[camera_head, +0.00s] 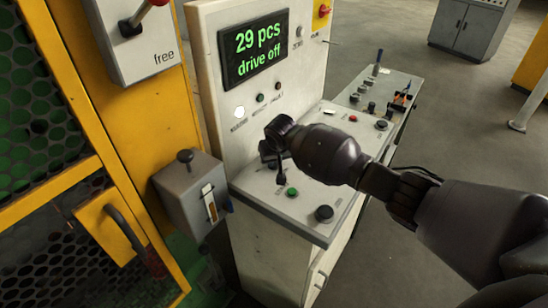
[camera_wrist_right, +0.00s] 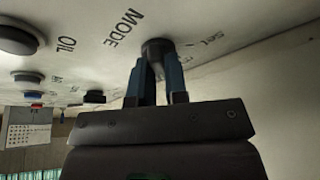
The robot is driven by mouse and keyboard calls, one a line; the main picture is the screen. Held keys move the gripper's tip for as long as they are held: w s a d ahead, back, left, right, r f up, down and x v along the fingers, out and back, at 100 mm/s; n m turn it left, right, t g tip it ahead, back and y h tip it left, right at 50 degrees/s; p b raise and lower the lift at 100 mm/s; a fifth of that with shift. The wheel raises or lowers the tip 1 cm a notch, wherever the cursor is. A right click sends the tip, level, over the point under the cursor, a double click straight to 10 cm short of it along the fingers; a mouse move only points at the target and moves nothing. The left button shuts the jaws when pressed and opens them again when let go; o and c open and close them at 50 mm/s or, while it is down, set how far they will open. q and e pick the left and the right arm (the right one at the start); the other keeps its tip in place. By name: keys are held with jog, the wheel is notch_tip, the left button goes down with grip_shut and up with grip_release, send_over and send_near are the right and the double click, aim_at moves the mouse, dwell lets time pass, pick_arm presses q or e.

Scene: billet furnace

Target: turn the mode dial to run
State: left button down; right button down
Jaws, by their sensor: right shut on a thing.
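The mode dial (camera_wrist_right: 158,48) is a dark round knob on the pale panel, with the word MODE printed to its left in the right wrist view. My right gripper (camera_wrist_right: 158,78) is shut on the dial, with one finger on each side of it. In the head view my right gripper (camera_head: 276,157) is over the left part of the sloped control panel (camera_head: 338,143) and hides the dial. The lettering right of the dial is partly covered and blurred, so I cannot tell the dial's setting. My left gripper does not show.
A display (camera_head: 253,48) reads "29 pcs drive off". A green button (camera_head: 292,192) and a black knob (camera_head: 324,213) sit near the panel's front edge. A grey lever box (camera_head: 190,195) stands at the left.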

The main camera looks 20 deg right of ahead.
jog(key=shift+m, duration=0.6)
jog(key=shift+h, duration=0.3)
jog(key=c, duration=1.1)
grip_release()
jog(key=shift+c, duration=0.2)
jog(key=shift+r, duration=0.1)
jog(key=v, duration=1)
jog(key=shift+r+b, duration=0.25)
jog(key=shift+b, duration=0.05)
jog(key=shift+s, duration=0.15)
